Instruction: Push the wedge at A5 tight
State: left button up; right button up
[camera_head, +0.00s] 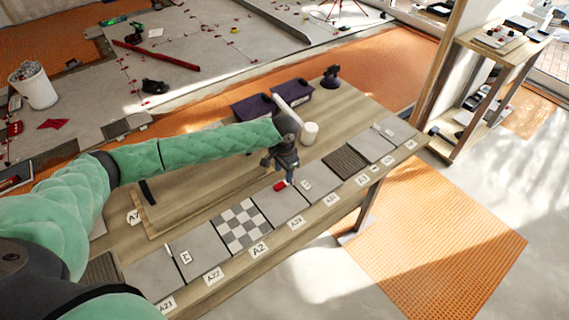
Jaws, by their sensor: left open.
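A row of square tiles runs along the front of the wooden table (205,205), with paper labels on its front edge. I can read A2 (260,250) and A22 (212,276); I cannot make out a label A5. A small red piece (280,186), perhaps a wedge, lies at the back edge of the grey tile right of the checkered tile (240,226). My left gripper (289,179) is open, pointing down just right of the red piece; I cannot tell if they touch. Small white pieces (171,250) lie on some tiles. My right gripper is out of view.
Dark purple boxes (254,108), a white cylinder (309,133) and a black tool (331,77) stand at the table's back. A thin board (165,210) lies behind the tiles. A wooden shelf (480,95) stands at the right.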

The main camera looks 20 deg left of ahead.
aim_at(284, 183)
pick_arm(q)
jog(key=f, duration=0.2)
jog(key=f+p, duration=0.1)
jog(key=shift+w+f, duration=0.2)
jog(key=shift+f, duration=0.2)
jog(key=shift+s+f+p, duration=0.15)
jog(key=shift+f+p, duration=0.15)
jog(key=shift+f, duration=0.55)
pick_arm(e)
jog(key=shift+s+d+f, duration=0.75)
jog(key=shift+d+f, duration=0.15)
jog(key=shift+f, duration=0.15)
pick_arm(q)
grip_shut()
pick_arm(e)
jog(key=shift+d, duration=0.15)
pick_arm(q)
jog(key=shift+c, duration=0.2)
grip_release()
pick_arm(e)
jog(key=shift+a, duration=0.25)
